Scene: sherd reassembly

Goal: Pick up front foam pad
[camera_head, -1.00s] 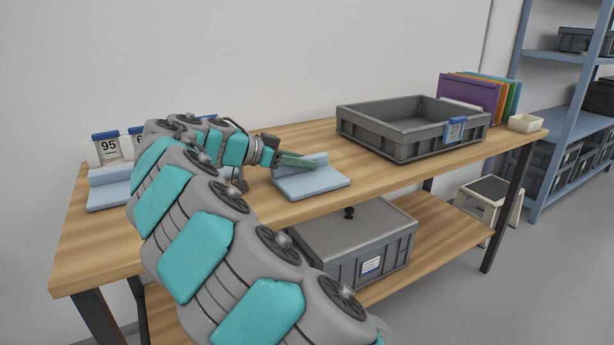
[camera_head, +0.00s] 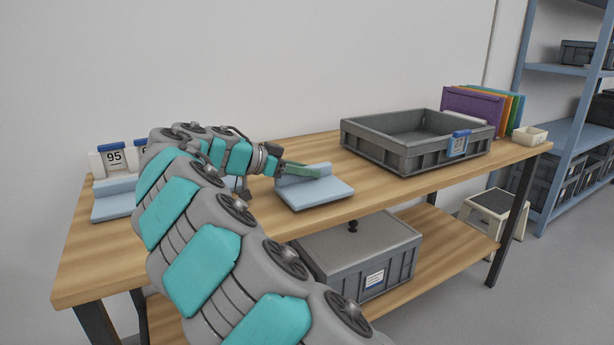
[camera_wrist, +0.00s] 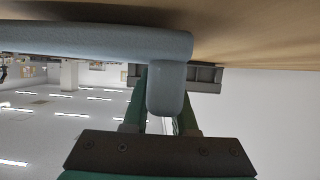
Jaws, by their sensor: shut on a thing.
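The front foam pad (camera_head: 314,193) is a light blue L-shaped piece, a flat slab with a raised wall along its back, on the wooden table near the front edge. My gripper (camera_head: 303,170), with green fingers, reaches it from the left and is shut on the raised wall. In the wrist view the wall of the pad (camera_wrist: 166,92) stands between the two fingers, and the slab runs across the top left. I cannot tell whether the pad is clear of the table. A second light blue foam pad (camera_head: 112,204) lies at the table's left end, partly hidden by my arm.
A grey open tray (camera_head: 400,158) labelled 27 stands to the right on the table (camera_head: 240,217). White cards, one marked 95 (camera_head: 114,158), stand behind the left pad. Coloured folders (camera_head: 472,106) and a small cream box (camera_head: 530,134) are far right. A lidded grey crate (camera_head: 345,262) sits below.

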